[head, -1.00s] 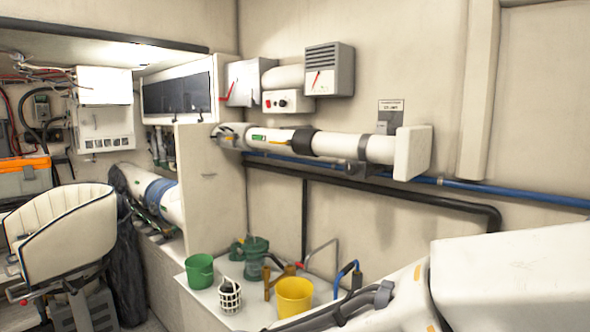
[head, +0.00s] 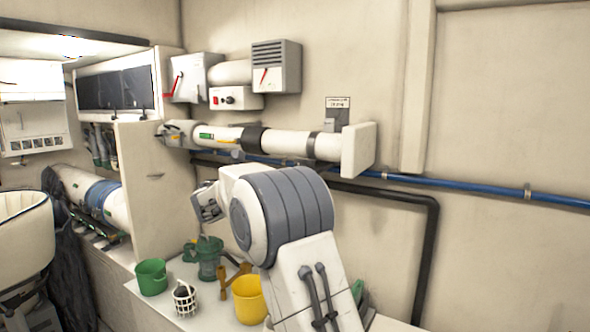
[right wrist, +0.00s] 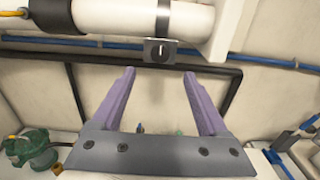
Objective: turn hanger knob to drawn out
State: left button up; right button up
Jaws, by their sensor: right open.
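The hanger knob (right wrist: 160,52) shows in the right wrist view as a small dark square unit under the white pipe (right wrist: 120,18), with a short pale upright mark on its face. A grey strap above it goes round the pipe. My right gripper (right wrist: 159,72) is open and empty, its two purple fingers spread on either side below the knob, apart from it. In the head view my right arm stands in front of the wall below the pipe (head: 285,142), and the knob cannot be made out there. My left gripper is not in view.
A blue pipe (head: 455,190) and a black pipe (head: 425,260) run along the wall below the hanger. A yellow bucket (head: 249,300), a green bucket (head: 151,277) and a green pump (head: 208,260) stand on the white ledge. A flat pale block (head: 358,150) caps the pipe's right end.

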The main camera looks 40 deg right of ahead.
jog(key=p+x, duration=0.3)
jog(key=x, duration=0.6)
jog(key=shift+d, duration=0.35)
jog(key=shift+w, duration=0.15)
grip_shut()
